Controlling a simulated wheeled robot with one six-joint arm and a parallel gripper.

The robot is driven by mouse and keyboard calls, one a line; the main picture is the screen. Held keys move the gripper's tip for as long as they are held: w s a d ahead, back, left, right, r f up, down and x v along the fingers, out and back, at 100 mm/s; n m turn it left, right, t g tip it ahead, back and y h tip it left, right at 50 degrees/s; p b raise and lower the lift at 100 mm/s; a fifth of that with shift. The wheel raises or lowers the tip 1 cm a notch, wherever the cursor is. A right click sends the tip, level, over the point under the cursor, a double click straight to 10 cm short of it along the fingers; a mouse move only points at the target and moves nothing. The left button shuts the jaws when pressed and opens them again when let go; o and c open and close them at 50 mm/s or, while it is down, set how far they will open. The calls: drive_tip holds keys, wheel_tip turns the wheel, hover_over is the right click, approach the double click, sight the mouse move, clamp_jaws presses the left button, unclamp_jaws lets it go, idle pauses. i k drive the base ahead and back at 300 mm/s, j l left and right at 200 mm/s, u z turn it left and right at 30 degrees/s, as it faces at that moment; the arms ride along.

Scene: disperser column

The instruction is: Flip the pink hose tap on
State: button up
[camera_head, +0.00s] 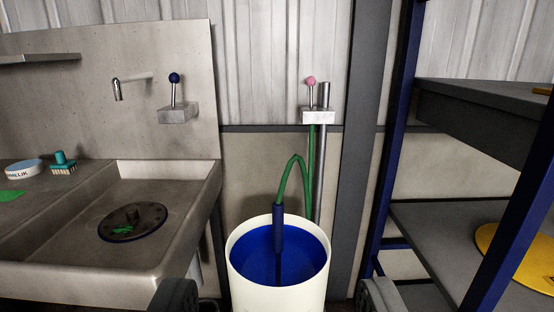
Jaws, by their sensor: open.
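The pink hose tap (311,81) is a lever with a pink ball on top. It stands upright on a small pale block (318,117) on the wall, right of the sink. A grey pipe rises beside the lever. A green hose (292,172) runs down from the block and loops over into a white bucket (238,275). The hose ends in a dark blue nozzle (278,228). My gripper (277,296) shows its two dark fingertips wide apart at the bottom edge. It is open and empty, in front of and below the tap, not touching it.
A sink (120,258) with a spout (118,89) and a blue-knobbed tap (174,78) is at left. A brush (62,165) and a round container (25,168) sit on its ledge. Blue-framed shelves (460,108) stand at right. The bucket stands below the tap.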

sight(310, 81)
drive_tip(key=i+j, duration=0.15)
drive_tip(key=i, duration=0.2)
drive_tip(key=i+j, duration=0.15)
drive_tip(key=i, duration=0.25)
drive_tip(key=i+j, duration=0.15)
drive_tip(key=i, duration=0.2)
